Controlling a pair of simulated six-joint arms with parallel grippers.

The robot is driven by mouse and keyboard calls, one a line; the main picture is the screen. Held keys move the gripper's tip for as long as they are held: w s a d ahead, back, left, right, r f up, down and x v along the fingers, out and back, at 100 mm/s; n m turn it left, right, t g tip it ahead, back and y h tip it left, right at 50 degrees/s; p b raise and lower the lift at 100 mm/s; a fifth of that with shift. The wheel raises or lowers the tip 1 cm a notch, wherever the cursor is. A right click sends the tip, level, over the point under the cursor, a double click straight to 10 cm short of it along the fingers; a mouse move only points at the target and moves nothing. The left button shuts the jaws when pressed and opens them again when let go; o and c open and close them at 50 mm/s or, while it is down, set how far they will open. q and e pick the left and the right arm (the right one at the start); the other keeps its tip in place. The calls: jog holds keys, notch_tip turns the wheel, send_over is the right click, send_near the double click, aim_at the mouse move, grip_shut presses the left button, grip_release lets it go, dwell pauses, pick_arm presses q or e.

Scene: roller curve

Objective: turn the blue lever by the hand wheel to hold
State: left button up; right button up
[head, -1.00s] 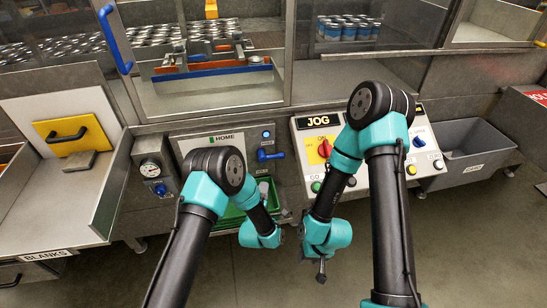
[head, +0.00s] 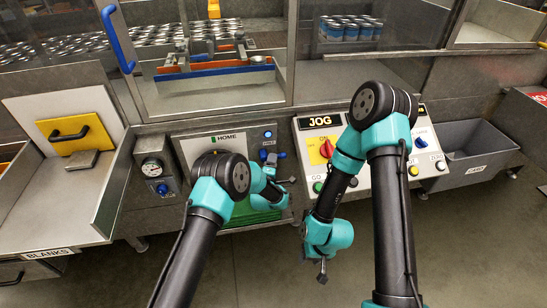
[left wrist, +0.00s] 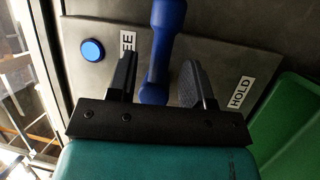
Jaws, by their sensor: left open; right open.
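The blue lever (left wrist: 165,50) sits on a grey plate. In the left wrist view its handle lies between the two dark fingers of my left gripper (left wrist: 160,85), which is open around it; I cannot tell whether either finger touches it. The HOLD label (left wrist: 240,92) is right of the fingers, and the other label shows only "EE" behind the left finger. In the head view the lever (head: 282,155) is partly hidden by my left gripper (head: 288,182). My right gripper (head: 322,272) hangs empty in front of the JOG panel, pointing down. A hand wheel is not clearly seen.
A round blue button (left wrist: 92,50) is beside the lever. The JOG panel (head: 310,150), with a red knob (head: 326,149) and several buttons, is to the right. A green tray (head: 250,212) lies below the lever. A pressure gauge (head: 152,168) is at left.

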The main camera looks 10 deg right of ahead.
pick_arm(q)
jog(key=shift+x, duration=1.45)
jog(key=shift+c, duration=0.2)
grip_shut()
